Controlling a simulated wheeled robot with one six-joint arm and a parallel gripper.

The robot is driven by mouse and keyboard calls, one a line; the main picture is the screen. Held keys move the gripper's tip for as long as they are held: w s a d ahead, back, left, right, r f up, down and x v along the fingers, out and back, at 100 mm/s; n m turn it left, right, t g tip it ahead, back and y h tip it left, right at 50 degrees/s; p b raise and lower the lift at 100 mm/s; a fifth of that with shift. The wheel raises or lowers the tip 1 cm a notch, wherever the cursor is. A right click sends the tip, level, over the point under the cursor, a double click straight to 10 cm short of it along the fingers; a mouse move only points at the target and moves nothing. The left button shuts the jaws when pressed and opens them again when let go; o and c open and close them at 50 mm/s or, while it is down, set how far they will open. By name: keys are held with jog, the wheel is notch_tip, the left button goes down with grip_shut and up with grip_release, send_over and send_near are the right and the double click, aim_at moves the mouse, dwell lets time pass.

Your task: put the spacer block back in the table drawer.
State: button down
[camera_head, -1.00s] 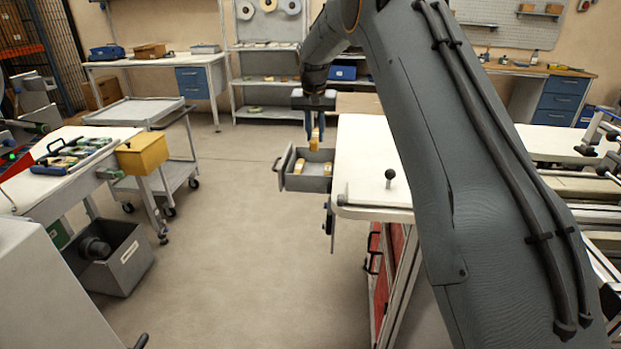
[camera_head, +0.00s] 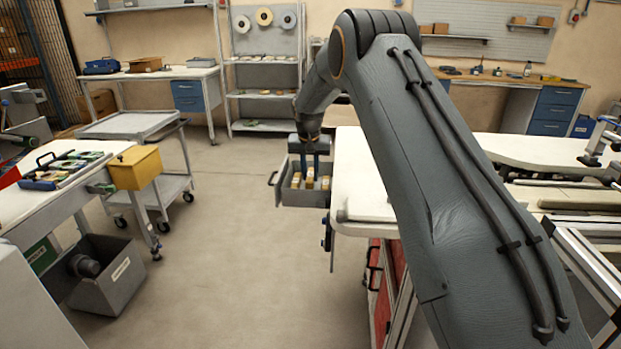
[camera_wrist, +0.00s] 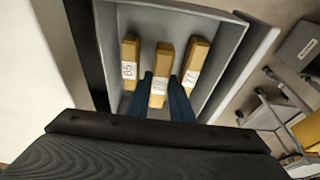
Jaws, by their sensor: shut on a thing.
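The table drawer (camera_head: 306,198) is a grey box pulled open from the left side of the white-topped table (camera_head: 362,190). My gripper (camera_head: 310,174) reaches down into it from above. In the wrist view its two blue fingers (camera_wrist: 163,98) are shut on the middle spacer block (camera_wrist: 163,62), a yellow-brown bar with a white label. The block is down inside the drawer, between a left block (camera_wrist: 131,50) and a right block (camera_wrist: 198,52) that look alike. I cannot tell whether its underside touches the drawer floor.
The drawer walls stand close around my gripper. A black ball-topped knob is hidden behind my arm or out of view. On the left are a grey cart (camera_head: 125,125), a yellow bin (camera_head: 136,168) and a grey crate (camera_head: 115,278). The floor left of the drawer is clear.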

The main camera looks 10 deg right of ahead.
jog(key=shift+f, duration=1.05)
jog(key=shift+f, duration=0.3)
jog(key=c, duration=1.6)
grip_release()
jog(key=shift+r, duration=0.3)
jog(key=b+v, duration=0.2)
jog(key=v, duration=1)
jog(key=shift+s, duration=0.1)
